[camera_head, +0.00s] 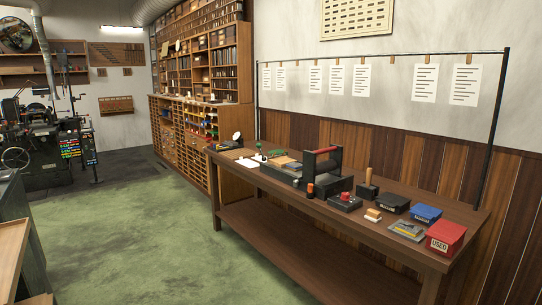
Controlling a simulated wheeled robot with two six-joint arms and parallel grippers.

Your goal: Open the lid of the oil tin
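I cannot pick out the oil tin for certain from this distance. On the right end of the long workbench (330,215) stand small closed boxes: a red one labelled "USED" (446,238), a blue one (426,214) and a black one (395,203). Left of them are a red-and-black block (345,201) and a small dark cylinder with a reddish top (310,190), too small to read. Neither of my grippers shows in the head view.
A dark press with a red top bar (322,151) stands mid-bench. A machine (50,140) stands at the far left, and a drawer cabinet (190,125) lines the wall. A wooden-topped unit (12,250) is at the lower left. The green floor (150,225) between is clear.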

